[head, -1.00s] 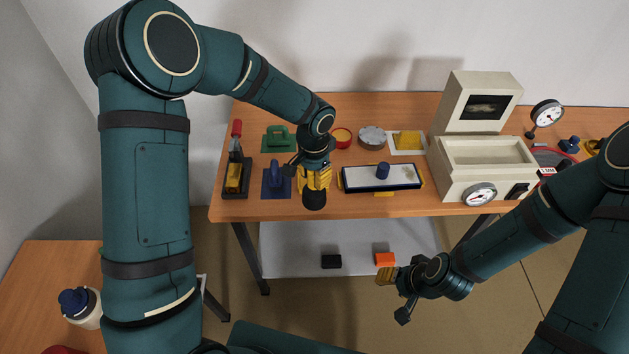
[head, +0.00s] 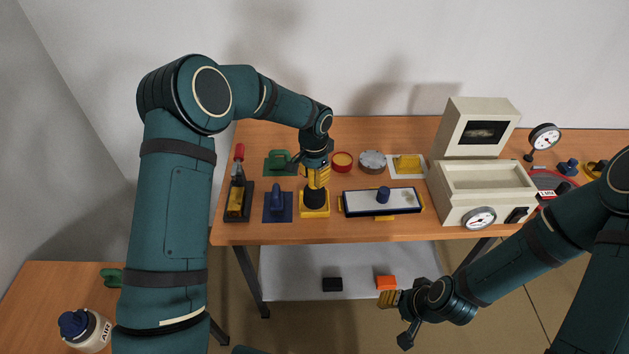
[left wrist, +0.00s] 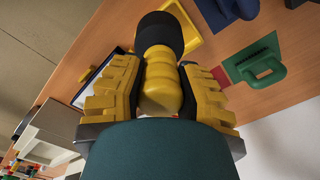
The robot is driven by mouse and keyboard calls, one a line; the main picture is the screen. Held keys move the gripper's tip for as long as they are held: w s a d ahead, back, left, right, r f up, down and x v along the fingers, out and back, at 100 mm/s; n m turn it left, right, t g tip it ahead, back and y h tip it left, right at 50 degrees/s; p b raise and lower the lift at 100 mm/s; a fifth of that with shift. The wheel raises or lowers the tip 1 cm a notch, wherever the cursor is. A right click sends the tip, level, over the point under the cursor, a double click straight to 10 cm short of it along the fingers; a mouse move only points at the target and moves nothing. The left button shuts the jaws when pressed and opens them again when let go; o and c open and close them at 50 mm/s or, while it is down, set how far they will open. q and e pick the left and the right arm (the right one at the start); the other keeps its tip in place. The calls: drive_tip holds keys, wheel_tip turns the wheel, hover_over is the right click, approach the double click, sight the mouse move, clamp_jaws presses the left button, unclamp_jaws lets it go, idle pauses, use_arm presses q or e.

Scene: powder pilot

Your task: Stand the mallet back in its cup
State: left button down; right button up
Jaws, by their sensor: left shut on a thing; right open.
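The mallet has a ribbed yellow handle and a black head. My left gripper (head: 317,172) is shut on the yellow handle, and the mallet (head: 315,196) hangs upright with its head down. The left wrist view shows the handle between both fingers and the black head (left wrist: 160,33) beyond them. The yellow square-based cup (head: 314,212) is on the table at the head, which hides part of it. In the left wrist view the yellow cup (left wrist: 196,30) shows beside the head. I cannot tell whether they touch. My right gripper (head: 391,299) is open and empty, in front of the table.
A blue tool on a blue mat (head: 277,212) is left of the cup, and a white tray with a blue knob (head: 350,204) is right. A green tool (head: 279,159) and a red dish (head: 342,162) are behind. A beige press (head: 450,208) stands further right.

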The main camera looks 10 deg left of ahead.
use_arm(q)
drive_tip(key=shift+w+a, duration=0.25)
drive_tip(key=shift+w, duration=0.5)
drive_tip(key=shift+w+a, duration=0.2)
drive_tip(key=shift+w, duration=0.55)
drive_tip(key=shift+f+b, duration=1.45)
drive_tip(key=shift+f, duration=0.75)
drive_tip(key=shift+f+b, duration=0.5)
drive_tip(key=shift+f, duration=0.1)
drive_tip(key=shift+c, duration=0.5)
unclamp_jaws()
drive_tip(key=shift+s, duration=0.1)
